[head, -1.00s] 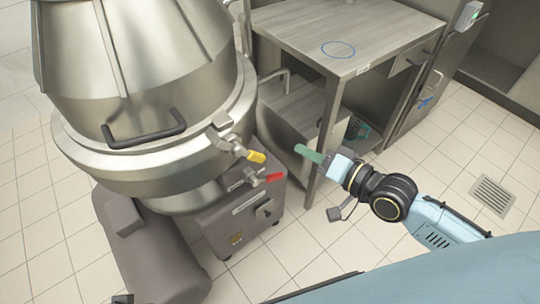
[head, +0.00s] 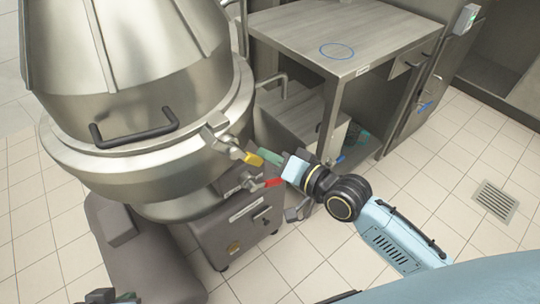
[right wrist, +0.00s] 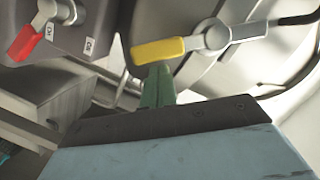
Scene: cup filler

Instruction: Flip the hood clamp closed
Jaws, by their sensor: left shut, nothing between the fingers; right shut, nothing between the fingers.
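The clamp with the yellow handle (head: 254,158) sits on the right side of the steel vessel's rim, its lever pointing out to the right. A second lever with a red handle (head: 272,183) is on the grey base below it. My right gripper (head: 267,156) has green fingers, shut and empty, beside the tip of the yellow handle; contact is unclear. In the right wrist view the fingers (right wrist: 157,86) point up just below the yellow handle (right wrist: 160,50), with the red handle (right wrist: 27,42) at upper left.
The steel vessel (head: 160,60) with its black handle (head: 134,135) fills the upper left. A steel table (head: 335,32) with a blue ring mark stands behind my right gripper. The tiled floor (head: 440,160) is clear at right.

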